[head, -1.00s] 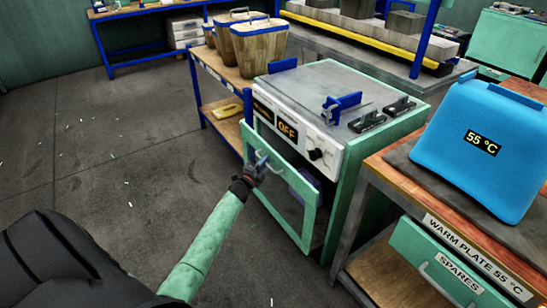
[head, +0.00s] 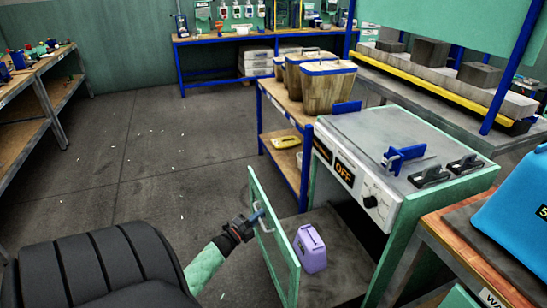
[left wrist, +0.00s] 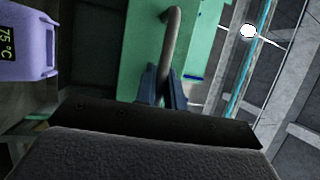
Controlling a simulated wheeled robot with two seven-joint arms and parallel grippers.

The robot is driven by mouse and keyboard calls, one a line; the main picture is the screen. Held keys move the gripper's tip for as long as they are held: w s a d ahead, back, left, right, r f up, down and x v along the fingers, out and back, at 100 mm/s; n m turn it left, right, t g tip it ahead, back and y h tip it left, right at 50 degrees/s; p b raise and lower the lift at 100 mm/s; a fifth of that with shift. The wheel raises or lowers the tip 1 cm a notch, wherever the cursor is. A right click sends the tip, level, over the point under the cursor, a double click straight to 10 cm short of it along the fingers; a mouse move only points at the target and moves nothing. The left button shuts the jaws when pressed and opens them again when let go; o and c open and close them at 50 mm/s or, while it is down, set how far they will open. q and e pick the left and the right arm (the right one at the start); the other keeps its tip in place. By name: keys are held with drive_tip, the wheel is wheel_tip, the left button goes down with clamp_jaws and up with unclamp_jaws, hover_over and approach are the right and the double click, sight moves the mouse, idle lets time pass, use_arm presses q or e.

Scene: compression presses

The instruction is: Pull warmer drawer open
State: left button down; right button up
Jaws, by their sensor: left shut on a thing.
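The warmer (head: 385,205) is a green cabinet with a grey top, a black display reading OFF and a knob. Its green-framed front panel (head: 273,245) stands well out from the cabinet, and the inside shows. My left gripper (head: 256,216) is shut on the panel's grey bar handle (head: 262,222). In the left wrist view, the blue-grey fingers (left wrist: 163,88) close around the handle (left wrist: 171,45) against the green panel. A purple box (head: 310,250) sits behind the panel on a grey surface; in the left wrist view it (left wrist: 22,40) shows 75 °C. My right gripper is not in view.
A bench with wooden bins (head: 325,88) stands behind the warmer. A blue box (head: 515,210) sits on the warm-plate table (head: 450,240) at right. The floor (head: 150,150) left of the panel is clear. A workbench (head: 30,85) stands at far left.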

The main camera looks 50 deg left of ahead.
use_arm(q)
drive_tip(key=shift+s+a, duration=0.3)
drive_tip(key=shift+s, duration=0.45)
drive_tip(key=shift+s+a, duration=0.3)
drive_tip(key=shift+s, duration=0.4)
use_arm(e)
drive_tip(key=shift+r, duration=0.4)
use_arm(q)
drive_tip(key=c, duration=1.5)
unclamp_jaws()
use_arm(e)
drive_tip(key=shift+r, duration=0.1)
